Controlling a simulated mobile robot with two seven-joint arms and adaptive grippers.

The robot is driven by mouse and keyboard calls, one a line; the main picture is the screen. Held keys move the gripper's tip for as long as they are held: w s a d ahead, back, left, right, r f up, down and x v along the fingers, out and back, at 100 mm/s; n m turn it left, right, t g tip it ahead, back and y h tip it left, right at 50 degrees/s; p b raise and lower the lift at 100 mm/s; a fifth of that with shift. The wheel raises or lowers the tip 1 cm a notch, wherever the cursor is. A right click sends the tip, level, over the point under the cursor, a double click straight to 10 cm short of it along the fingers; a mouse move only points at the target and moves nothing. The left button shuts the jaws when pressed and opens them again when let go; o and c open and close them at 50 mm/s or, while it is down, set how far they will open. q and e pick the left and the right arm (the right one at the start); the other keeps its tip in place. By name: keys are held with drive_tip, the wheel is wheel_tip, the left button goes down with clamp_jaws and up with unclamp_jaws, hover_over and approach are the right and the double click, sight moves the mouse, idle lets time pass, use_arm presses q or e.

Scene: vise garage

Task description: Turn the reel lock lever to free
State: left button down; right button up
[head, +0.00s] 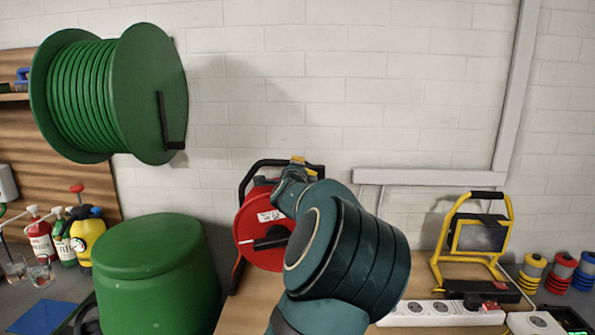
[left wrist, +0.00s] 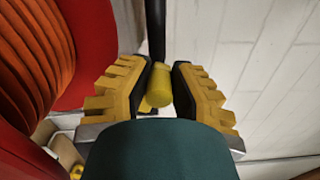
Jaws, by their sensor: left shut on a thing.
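The red cable reel (head: 252,222) stands on the wooden bench in a black frame, with a black crank (head: 268,243) on its face. In the left wrist view the reel's red flange (left wrist: 88,30) and orange cable (left wrist: 38,50) fill the left side. My left gripper (head: 299,165) is at the top right of the reel, mostly hidden behind my own arm. In the wrist view its yellow-padded fingers (left wrist: 160,85) are shut on a yellow cylindrical grip (left wrist: 159,84), apparently the lock lever's. The lever's base and setting are hidden. My right gripper is not in view.
A green hose reel (head: 150,85) hangs on the wall at left, above a green drum (head: 155,265). A yellow work lamp (head: 470,245) and white power strips (head: 425,313) are at right. The reel's black frame bar (left wrist: 155,25) runs close to my fingers.

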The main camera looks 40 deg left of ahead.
use_arm(q)
drive_tip(key=shift+n, duration=0.4)
drive_tip(key=c, duration=0.8)
unclamp_jaws()
drive_tip(key=shift+w+f, duration=0.1)
drive_tip(key=shift+f, duration=0.05)
drive_tip(key=shift+c, duration=0.2)
wheel_tip(320, 180, up, 10)
drive_tip(key=shift+r, duration=0.1)
